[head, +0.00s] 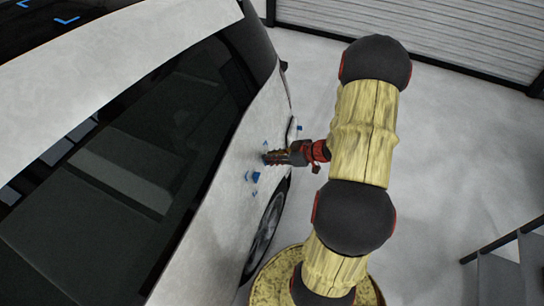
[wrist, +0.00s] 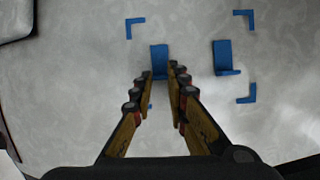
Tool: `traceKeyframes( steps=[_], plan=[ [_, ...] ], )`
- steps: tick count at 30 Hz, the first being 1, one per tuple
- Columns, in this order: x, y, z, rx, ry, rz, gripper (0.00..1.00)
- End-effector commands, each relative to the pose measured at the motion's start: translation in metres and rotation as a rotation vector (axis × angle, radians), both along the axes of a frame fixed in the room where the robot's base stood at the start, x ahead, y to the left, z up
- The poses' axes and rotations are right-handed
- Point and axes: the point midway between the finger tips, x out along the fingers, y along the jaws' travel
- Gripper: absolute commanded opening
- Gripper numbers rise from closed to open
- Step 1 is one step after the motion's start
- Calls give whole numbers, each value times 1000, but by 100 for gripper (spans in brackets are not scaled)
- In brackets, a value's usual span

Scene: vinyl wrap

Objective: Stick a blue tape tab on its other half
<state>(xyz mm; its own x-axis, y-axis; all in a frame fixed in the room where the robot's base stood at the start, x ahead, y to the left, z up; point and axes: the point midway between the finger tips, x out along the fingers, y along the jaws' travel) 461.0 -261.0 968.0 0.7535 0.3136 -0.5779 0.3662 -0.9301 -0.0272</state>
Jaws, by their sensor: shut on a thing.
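My gripper (wrist: 163,74) is shut on a blue tape tab (wrist: 159,56), whose far part shows between and beyond the fingertips in the wrist view. A second blue tab (wrist: 225,57) stands to the right, apart from my fingers, on the pale car panel (wrist: 60,110). It has a small fold along its lower edge. In the head view my gripper (head: 268,158) is at the car's side, above the wheel. The fingers hide the near part of the held tab, and I cannot tell whether it touches the panel.
Blue corner marks (wrist: 134,24) surround the two tabs; the near left one is mostly hidden by my finger. The car's dark side window (head: 150,150) lies left of my arm in the head view. Open floor (head: 460,150) lies to the right, with a dark railing (head: 505,238) at lower right.

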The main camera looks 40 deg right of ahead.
Motion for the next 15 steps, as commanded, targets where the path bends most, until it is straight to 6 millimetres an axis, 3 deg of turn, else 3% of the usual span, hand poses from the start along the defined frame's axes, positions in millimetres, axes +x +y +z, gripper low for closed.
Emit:
traceKeyframes(
  steps=[1,2,12,15],
  plan=[
    [1,1,0,0,-1,1,0],
    [1,1,0,1,-1,1,17],
    [0,0,0,1,-1,1,36],
    [0,0,0,1,0,1,37]
  ],
)
